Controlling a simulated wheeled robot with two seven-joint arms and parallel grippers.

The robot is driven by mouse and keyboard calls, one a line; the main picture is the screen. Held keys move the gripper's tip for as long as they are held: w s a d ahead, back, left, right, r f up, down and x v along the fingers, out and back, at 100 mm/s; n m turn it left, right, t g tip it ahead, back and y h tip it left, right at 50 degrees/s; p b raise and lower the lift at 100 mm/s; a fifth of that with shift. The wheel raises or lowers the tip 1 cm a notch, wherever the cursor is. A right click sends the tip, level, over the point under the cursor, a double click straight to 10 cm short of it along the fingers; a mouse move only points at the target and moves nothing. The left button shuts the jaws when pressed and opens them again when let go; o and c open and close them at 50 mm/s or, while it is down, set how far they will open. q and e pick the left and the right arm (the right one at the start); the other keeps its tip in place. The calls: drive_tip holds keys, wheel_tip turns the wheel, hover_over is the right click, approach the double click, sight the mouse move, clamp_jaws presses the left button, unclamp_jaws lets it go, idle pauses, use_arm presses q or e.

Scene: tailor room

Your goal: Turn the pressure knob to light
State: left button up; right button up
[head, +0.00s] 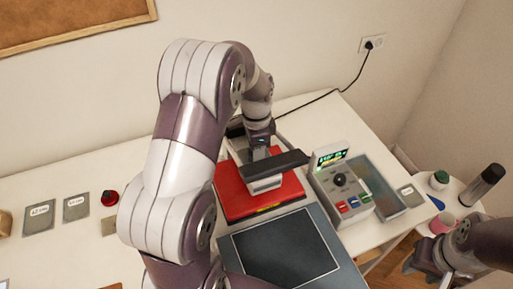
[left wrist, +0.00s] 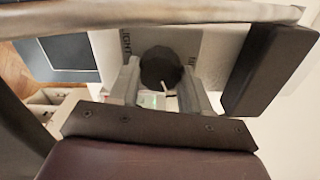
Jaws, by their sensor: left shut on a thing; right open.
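The pressure knob (left wrist: 160,66) is a round black ridged knob with a pale pointer line, on a light panel in the left wrist view. The word "LIGHT" is printed to its left, and a partly cut-off label is on its right. My left gripper (left wrist: 160,86) has its two fingers on either side of the knob, shut on it. In the head view, my left gripper (head: 262,143) is at the back of the press (head: 268,185), where the knob is hidden. My right gripper (head: 424,262) is open and empty at the lower right, away from the press.
A black handle bar (head: 278,164) crosses the press above a red pad (head: 232,201). A control box (head: 323,183) with a lit green display and coloured buttons stands to the right. A round side table (head: 462,190) holds a bottle.

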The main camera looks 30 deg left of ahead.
use_arm(q)
drive_tip(key=n, duration=0.4)
drive_tip(key=shift+s+f+n, duration=0.2)
drive_tip(key=shift+f+n, duration=0.05)
drive_tip(key=shift+n, duration=0.05)
drive_tip(key=n, duration=1)
drive_tip(key=shift+p, duration=0.35)
drive_tip(key=n, duration=0.4)
drive_tip(key=shift+n, duration=0.3)
drive_tip(key=n, duration=1.3)
drive_tip(key=shift+n, duration=0.3)
drive_tip(key=n, duration=0.4)
drive_tip(key=shift+n, duration=0.3)
